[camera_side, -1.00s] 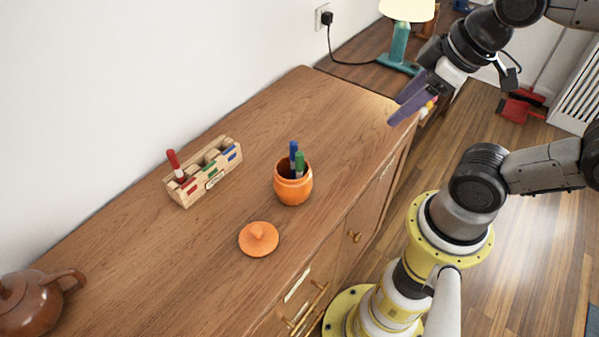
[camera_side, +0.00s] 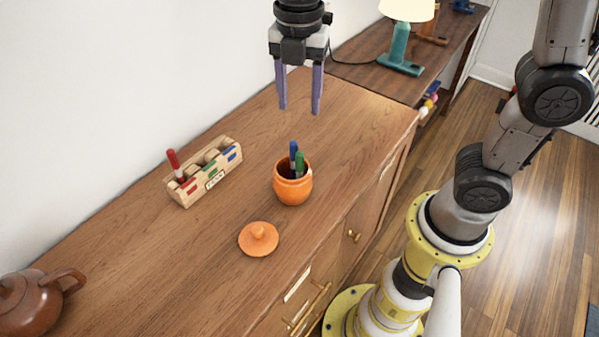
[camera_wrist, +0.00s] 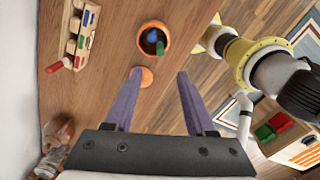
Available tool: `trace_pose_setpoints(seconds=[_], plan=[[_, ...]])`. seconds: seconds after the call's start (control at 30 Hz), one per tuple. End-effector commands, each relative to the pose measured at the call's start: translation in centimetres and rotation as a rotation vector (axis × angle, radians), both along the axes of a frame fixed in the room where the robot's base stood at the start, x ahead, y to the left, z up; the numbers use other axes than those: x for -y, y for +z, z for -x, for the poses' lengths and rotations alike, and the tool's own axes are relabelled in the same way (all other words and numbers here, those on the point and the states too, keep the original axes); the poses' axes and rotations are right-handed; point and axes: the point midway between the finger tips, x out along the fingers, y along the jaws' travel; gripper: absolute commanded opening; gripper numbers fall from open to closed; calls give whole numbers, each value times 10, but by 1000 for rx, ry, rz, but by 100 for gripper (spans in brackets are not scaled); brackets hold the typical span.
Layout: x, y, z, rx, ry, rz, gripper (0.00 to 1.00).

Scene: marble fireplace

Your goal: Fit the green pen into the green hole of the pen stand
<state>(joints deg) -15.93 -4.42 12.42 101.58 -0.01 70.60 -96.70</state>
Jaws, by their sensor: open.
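The green pen (camera_side: 299,163) stands in an orange pot (camera_side: 293,190) on the wooden cabinet, beside a blue pen (camera_side: 293,150). In the wrist view the green pen (camera_wrist: 160,47) shows inside the pot's mouth. The pen stand (camera_side: 206,173) is a light wooden block left of the pot, with red, green and blue marks. A red pen (camera_side: 174,161) stands in its red end; the green-marked place (camera_side: 211,168) is in the middle. My gripper (camera_side: 298,110) is open, empty and pointing down, above the cabinet and apart from the pot.
An orange lid (camera_side: 258,239) lies in front of the pot. A brown teapot (camera_side: 36,301) is at the lower left. A lamp (camera_side: 401,45) stands on a darker table behind. The wood between stand and pot is clear.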

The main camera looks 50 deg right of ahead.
Motion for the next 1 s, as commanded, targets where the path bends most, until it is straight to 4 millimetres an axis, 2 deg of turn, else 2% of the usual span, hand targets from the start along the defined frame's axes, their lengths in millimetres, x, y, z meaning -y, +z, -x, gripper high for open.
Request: trace_pose_setpoints(seconds=[0.4,0.67,0.9,1.0], plan=[[0,-70,1,-1,-1,0,55],[0,-88,1,1,-2,0,55],[-1,-122,2,-1,-1,0,55],[-1,-130,2,0,-1,0,55]])
